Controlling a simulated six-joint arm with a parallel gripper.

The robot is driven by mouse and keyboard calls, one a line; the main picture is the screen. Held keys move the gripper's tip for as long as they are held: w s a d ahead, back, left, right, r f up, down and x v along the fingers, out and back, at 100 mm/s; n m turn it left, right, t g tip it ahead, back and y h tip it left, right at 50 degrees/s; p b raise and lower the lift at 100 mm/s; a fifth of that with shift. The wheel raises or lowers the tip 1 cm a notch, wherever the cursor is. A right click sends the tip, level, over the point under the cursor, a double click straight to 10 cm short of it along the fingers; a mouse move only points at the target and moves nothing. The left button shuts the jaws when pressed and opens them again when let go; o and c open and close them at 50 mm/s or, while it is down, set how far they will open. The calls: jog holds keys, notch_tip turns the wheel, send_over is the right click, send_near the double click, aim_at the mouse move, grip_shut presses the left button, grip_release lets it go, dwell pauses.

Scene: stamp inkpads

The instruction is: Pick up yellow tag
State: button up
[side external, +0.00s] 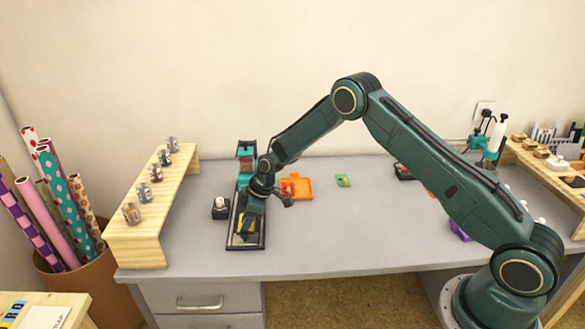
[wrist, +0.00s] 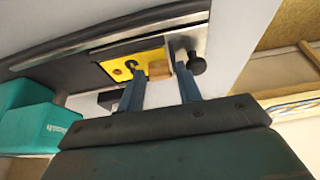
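The yellow tag (wrist: 117,68) is a flat plate with small holes, lying in a dark framed tray in the wrist view. It also shows in the side view (side external: 246,223), partly hidden by my gripper. My gripper (wrist: 160,72) is over the tray with its two blue fingers apart. The left finger overlaps the tag in the picture; the right finger is near a metal plate with a black knob (wrist: 196,64). A small tan wooden-looking piece (wrist: 158,73) shows between the fingers. I cannot tell whether the fingers touch anything.
The tray's dark frame (side external: 261,240) sits near the table's front edge. A teal device (side external: 246,150) stands behind it. A black inkpad (side external: 220,209) is at its left and an orange tray (side external: 303,188) at its right. A wooden shelf with stamps (side external: 150,230) stands far left.

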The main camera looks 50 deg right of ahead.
jog(key=c, duration=0.6)
notch_tip(320, 180, up, 20)
dwell(0.7)
dwell(0.5)
